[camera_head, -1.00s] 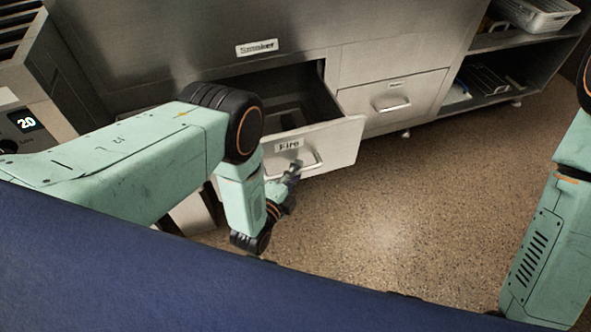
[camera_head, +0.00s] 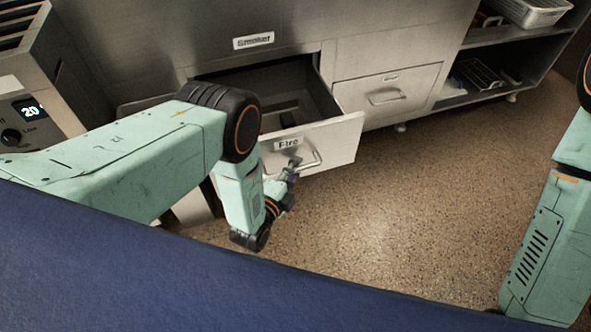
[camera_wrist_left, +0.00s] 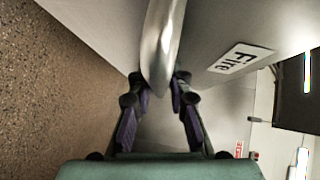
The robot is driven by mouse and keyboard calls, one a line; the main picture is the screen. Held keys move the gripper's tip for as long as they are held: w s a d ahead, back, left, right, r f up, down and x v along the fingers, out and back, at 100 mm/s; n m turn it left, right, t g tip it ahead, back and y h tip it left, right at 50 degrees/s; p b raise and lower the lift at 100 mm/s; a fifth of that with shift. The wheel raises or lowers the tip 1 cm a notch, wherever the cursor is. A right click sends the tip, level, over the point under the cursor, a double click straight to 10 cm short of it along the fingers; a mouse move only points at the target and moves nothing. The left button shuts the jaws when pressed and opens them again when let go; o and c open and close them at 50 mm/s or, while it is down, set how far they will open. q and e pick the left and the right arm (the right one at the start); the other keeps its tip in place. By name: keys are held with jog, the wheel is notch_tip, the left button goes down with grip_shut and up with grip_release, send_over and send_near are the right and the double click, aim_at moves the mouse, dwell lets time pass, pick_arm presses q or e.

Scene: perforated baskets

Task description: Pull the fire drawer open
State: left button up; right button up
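The fire drawer (camera_head: 340,137), labelled "Fire", stands pulled well out of the steel cabinet, and its dark inside shows. My left gripper (camera_head: 293,165) is at the drawer's metal handle (camera_head: 317,158). In the left wrist view the handle (camera_wrist_left: 162,45) runs between the two fingertips of the left gripper (camera_wrist_left: 160,84), which sit against its sides. The "Fire" label (camera_wrist_left: 241,58) is right of it there. My right gripper is not in view; only part of the right arm shows at the right edge.
A closed drawer (camera_head: 388,92) is right of the open one, with a "Smoker" label (camera_head: 253,41) above. Open shelves (camera_head: 490,75) with a metal tray (camera_head: 537,12) are at the far right. The speckled floor (camera_head: 400,220) in front is clear.

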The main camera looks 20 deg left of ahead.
pick_arm(q)
jog(key=o, duration=0.3)
jog(key=shift+s, duration=0.15)
jog(key=v, duration=1.1)
jog(key=shift+s, duration=0.35)
jog(key=shift+a+r, duration=0.1)
jog(key=shift+a, duration=0.1)
